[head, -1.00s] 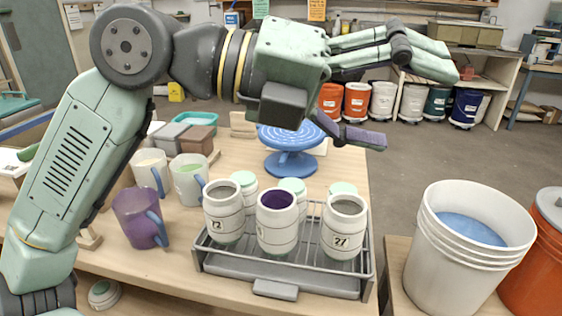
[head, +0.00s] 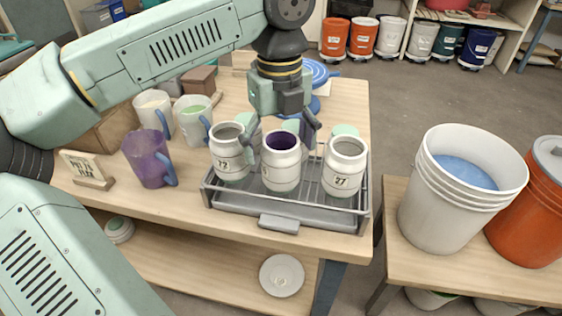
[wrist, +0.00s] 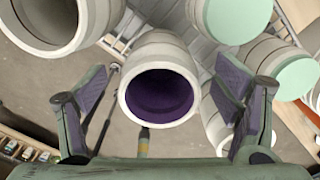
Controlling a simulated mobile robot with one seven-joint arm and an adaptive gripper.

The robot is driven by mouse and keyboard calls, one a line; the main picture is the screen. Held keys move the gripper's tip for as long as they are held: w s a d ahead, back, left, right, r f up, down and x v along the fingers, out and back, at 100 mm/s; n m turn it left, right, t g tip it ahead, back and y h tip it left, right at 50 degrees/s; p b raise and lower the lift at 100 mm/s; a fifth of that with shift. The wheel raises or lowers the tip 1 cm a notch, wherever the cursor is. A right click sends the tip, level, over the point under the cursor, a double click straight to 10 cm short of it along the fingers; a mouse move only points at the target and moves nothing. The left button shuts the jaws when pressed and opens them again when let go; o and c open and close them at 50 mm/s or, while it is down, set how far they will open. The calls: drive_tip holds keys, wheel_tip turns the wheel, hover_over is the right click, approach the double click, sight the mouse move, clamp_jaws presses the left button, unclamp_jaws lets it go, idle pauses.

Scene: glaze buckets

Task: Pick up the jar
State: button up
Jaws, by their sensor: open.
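White jars stand upright in a grey wire rack (head: 278,222) on the wooden table. The front row has three open jars: one at the left (head: 229,152), one with a purple inside in the middle (head: 281,165), and one marked 27 at the right (head: 343,168). Green-lidded jars stand behind, partly hidden. My gripper (head: 279,132) is open and points down above the rack. In the wrist view, the purple-inside jar (wrist: 158,50) shows between the spread fingers of my gripper (wrist: 163,90), with gaps on both sides.
A purple mug (head: 147,160) and two light mugs (head: 192,120) stand left of the rack. A small sign (head: 87,168) is at the table's left. A blue turntable (head: 320,72) is behind my gripper. A white bucket (head: 445,205) stands on a separate bench at the right.

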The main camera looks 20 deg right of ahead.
drive_tip(key=f, duration=0.1)
drive_tip(key=f+p, duration=0.1)
drive_tip(key=f, duration=0.3)
drive_tip(key=shift+s, duration=0.3)
drive_tip(key=shift+c, duration=0.3)
drive_tip(key=c, duration=1.6)
